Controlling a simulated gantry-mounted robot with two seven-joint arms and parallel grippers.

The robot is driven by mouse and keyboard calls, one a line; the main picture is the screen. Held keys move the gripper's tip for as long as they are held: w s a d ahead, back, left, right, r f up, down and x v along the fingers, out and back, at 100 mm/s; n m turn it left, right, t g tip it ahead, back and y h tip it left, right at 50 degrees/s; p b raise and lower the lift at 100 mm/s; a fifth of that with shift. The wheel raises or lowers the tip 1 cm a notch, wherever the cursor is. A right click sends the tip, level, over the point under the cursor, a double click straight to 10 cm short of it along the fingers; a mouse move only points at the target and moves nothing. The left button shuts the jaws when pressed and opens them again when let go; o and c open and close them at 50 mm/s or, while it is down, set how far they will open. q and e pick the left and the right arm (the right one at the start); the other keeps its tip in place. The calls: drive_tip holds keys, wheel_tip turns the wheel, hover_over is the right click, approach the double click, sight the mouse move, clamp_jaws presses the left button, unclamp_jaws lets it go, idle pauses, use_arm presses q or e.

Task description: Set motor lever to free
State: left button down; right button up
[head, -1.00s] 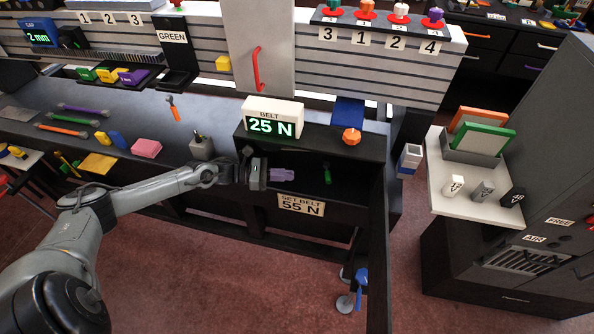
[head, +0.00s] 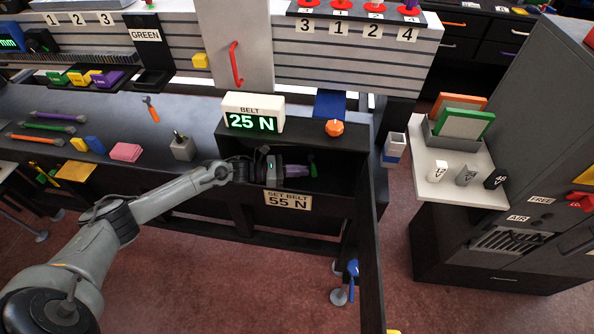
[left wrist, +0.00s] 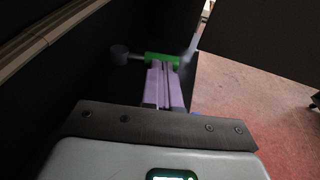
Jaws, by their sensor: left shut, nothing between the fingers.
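The lever (head: 313,166) has a green handle and sits inside the dark open box under the belt display. In the left wrist view its green handle (left wrist: 157,58) lies across the fingertips, joined to a grey round-ended rod at its left. My left gripper (head: 302,170) has purple fingers and reaches into the box from the left. In the left wrist view the fingers (left wrist: 165,64) are shut together with nothing between them. Their tips are at the green handle; I cannot tell whether they touch it. My right gripper is not in view.
The belt display (head: 252,116) reads 25 N, and a sign below (head: 288,200) reads SET BELT 55 N. An orange knob (head: 334,128) is on the box top. The box walls closely surround the gripper. A FREE label (head: 541,200) is on the right cabinet.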

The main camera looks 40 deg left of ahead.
use_arm(q)
drive_tip(key=shift+d+n+t+y+p, duration=0.3)
drive_tip(key=shift+y+p, duration=0.1)
drive_tip(key=shift+p, duration=0.15)
